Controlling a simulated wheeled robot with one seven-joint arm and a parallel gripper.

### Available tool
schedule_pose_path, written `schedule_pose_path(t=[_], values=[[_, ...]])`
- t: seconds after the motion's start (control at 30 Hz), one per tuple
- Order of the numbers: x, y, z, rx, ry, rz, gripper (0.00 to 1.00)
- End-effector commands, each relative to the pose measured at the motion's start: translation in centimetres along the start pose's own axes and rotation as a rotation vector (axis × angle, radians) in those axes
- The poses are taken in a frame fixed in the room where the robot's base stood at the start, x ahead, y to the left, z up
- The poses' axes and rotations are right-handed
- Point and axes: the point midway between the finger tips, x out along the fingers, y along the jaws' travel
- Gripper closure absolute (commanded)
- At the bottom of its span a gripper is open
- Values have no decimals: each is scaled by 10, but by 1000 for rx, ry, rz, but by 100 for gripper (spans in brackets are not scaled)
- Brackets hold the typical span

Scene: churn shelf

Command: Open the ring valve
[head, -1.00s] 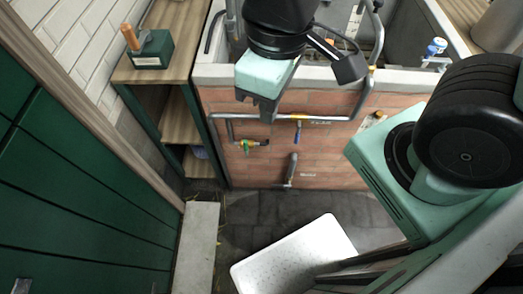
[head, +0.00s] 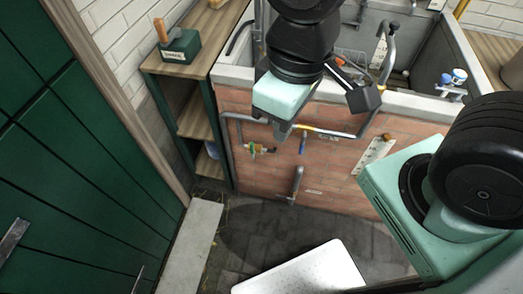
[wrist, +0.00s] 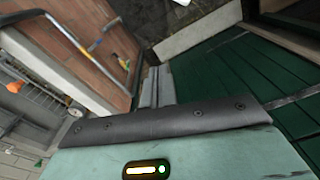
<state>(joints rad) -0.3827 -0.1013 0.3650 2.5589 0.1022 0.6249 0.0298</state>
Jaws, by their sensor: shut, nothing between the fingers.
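Several pipe fittings are on the brick front of the sink unit. A small brass valve with a green handle (head: 253,150) sits on the left pipe. A grey elbow spout (head: 296,184) is lower down. The labels are too small to read, so I cannot tell which is the ring valve. My gripper (head: 283,131) is shut and empty, in front of the upper brickwork and apart from the fittings as far as I can see. Its fingers also show in the wrist view (wrist: 154,85).
A concrete-rimmed sink (head: 410,100) tops the brick wall. A wooden shelf unit (head: 196,122) with a green box (head: 180,47) stands left. Green doors (head: 75,150) line the left side. A white speckled tray (head: 305,272) is at the bottom. Dark paved floor lies between.

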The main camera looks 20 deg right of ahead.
Motion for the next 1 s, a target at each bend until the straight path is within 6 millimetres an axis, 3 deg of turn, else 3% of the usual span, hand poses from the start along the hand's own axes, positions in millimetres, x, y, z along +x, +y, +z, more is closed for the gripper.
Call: schedule_pose_path(t=[0.47,1.0], values=[[64,39,-24,159,98,51,100],[208,130,-69,514,352,77,100]])
